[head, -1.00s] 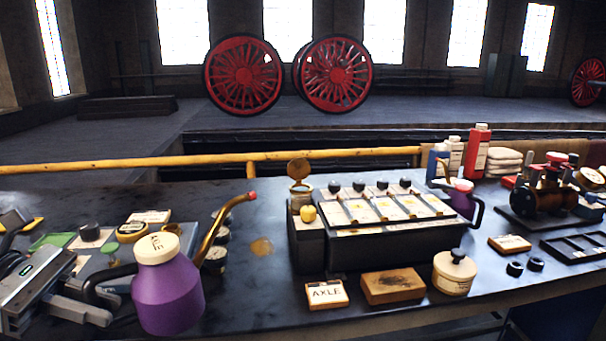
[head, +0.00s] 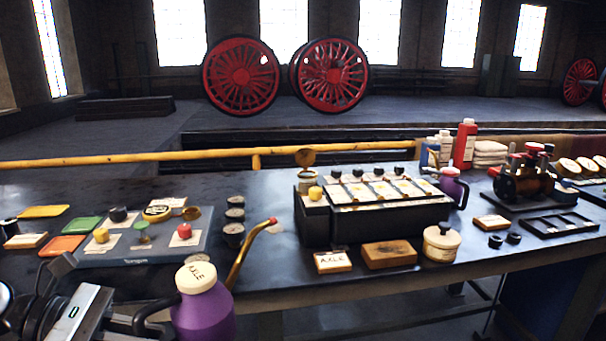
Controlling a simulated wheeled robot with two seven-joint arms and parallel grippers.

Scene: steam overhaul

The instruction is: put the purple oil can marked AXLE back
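The purple oil can (head: 203,318) has a cream lid marked AXLE and a long brass spout with a red tip. It is low in the head view, near the bench's front edge, and its base is cut off by the frame. My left gripper (head: 122,324) is at the can's dark handle, on its left side, and appears shut on it; the fingertips are partly hidden. A tile marked AXLE (head: 333,262) lies on the bench in front of the black box (head: 402,223). My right gripper is not in view.
A wooden block (head: 389,254) and a cream pot (head: 441,243) stand right of the tile. A grey tray (head: 118,259) with small parts lies at left, beside several dark round pots.

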